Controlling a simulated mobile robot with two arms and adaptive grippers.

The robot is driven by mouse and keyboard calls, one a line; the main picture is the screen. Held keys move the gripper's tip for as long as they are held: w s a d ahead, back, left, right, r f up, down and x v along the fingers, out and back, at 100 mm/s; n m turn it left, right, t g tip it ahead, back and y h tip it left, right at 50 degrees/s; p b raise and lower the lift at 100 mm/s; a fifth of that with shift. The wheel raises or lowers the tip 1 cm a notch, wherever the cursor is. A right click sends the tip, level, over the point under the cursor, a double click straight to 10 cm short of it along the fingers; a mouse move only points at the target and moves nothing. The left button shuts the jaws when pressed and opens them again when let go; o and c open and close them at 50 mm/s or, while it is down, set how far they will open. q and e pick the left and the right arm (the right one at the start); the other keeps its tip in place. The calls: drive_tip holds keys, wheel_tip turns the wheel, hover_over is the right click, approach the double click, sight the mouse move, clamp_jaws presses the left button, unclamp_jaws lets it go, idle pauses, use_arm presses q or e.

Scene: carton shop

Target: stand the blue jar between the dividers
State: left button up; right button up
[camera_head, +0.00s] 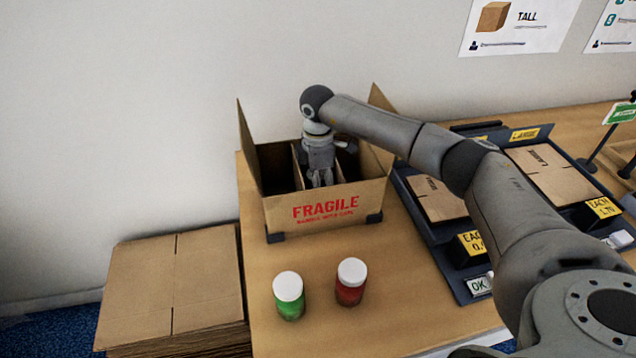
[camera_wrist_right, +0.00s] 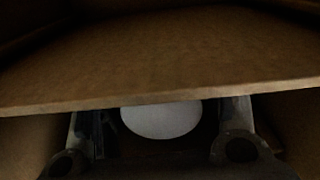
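The open carton (camera_head: 285,212), marked FRAGILE, stands on the table with a cardboard divider (camera_head: 299,168) showing inside. My right gripper (camera_head: 320,183) points down into the carton, its fingertips hidden behind the front wall. In the right wrist view, a round white lid (camera_wrist_right: 162,120) lies between the two fingers (camera_wrist_right: 165,125). A cardboard edge (camera_wrist_right: 150,75) crosses above and partly covers the lid. The jar body under this lid is hidden, so its blue colour does not show. Whether the fingers press on it cannot be told. My left gripper is not in view.
A green jar (camera_head: 289,298) and a red jar (camera_head: 351,284), both white-lidded, stand in front of the carton. Flat cartons lie in dark trays (camera_head: 437,250) to the right. A cardboard stack (camera_head: 175,290) stands at the left.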

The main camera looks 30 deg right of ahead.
drive_tip(key=shift+o, duration=0.5)
drive_tip(key=shift+r, duration=0.25)
wheel_tip(320, 180, up, 12)
drive_tip(key=shift+f+b, duration=0.1)
drive_tip(key=shift+b, duration=0.3)
